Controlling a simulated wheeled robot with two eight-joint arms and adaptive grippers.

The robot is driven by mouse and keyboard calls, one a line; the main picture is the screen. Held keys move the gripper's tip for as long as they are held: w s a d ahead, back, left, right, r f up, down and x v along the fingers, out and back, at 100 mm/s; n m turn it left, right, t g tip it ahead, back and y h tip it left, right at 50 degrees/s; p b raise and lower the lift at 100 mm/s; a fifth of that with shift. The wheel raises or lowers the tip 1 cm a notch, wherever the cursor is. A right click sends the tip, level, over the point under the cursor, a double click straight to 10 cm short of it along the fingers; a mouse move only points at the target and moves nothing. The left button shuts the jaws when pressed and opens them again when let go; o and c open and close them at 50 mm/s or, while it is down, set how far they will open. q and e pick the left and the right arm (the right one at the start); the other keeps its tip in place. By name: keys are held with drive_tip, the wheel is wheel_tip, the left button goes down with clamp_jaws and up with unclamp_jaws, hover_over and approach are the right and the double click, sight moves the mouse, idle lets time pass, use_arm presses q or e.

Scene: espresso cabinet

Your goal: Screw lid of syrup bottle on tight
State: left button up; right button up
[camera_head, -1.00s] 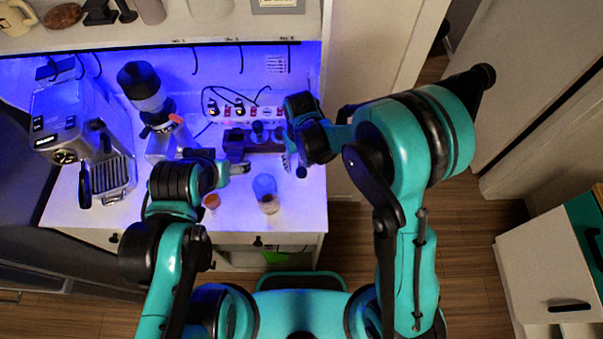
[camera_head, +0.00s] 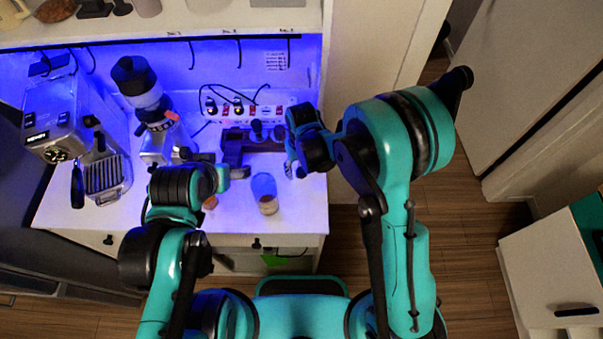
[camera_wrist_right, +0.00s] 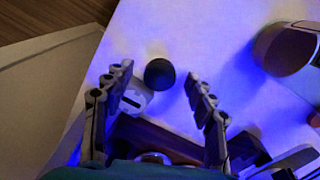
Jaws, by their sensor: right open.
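My right gripper (camera_head: 295,170) is open, pointing down over the right part of the white counter. In the right wrist view its two fingers (camera_wrist_right: 160,72) stand apart on either side of a round black cap-like piece (camera_wrist_right: 158,73). A small white piece with a dark slot (camera_wrist_right: 134,101) is beside it, partly behind the left finger. I see no finger touching the black piece. A clear container with brown contents (camera_head: 268,204) stands upright on the counter, left of my right gripper; I cannot tell whether it is the syrup bottle. My left gripper (camera_head: 240,172) is near that container; its jaws are too small to read.
A brown stand (camera_head: 262,145) with small dark tools is behind the grippers. The espresso machine (camera_head: 65,115) and grinder (camera_head: 140,90) stand at the left. The counter's front right corner is clear.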

sight(301, 171)
drive_tip(key=c, duration=1.1)
drive_tip(key=shift+c, duration=0.2)
drive_tip(key=shift+r, duration=0.65)
wheel_tip(301, 171, up, 3)
drive_tip(key=shift+p, duration=0.4)
drive_tip(key=s+d+r+p, duration=0.1)
drive_tip(key=s+d+r, duration=0.3)
drive_tip(key=s, duration=0.6)
wheel_tip(301, 171, up, 3)
drive_tip(key=shift+s+d+f, duration=0.15)
drive_tip(key=shift+s+d, duration=0.05)
drive_tip(key=shift+s, duration=0.2)
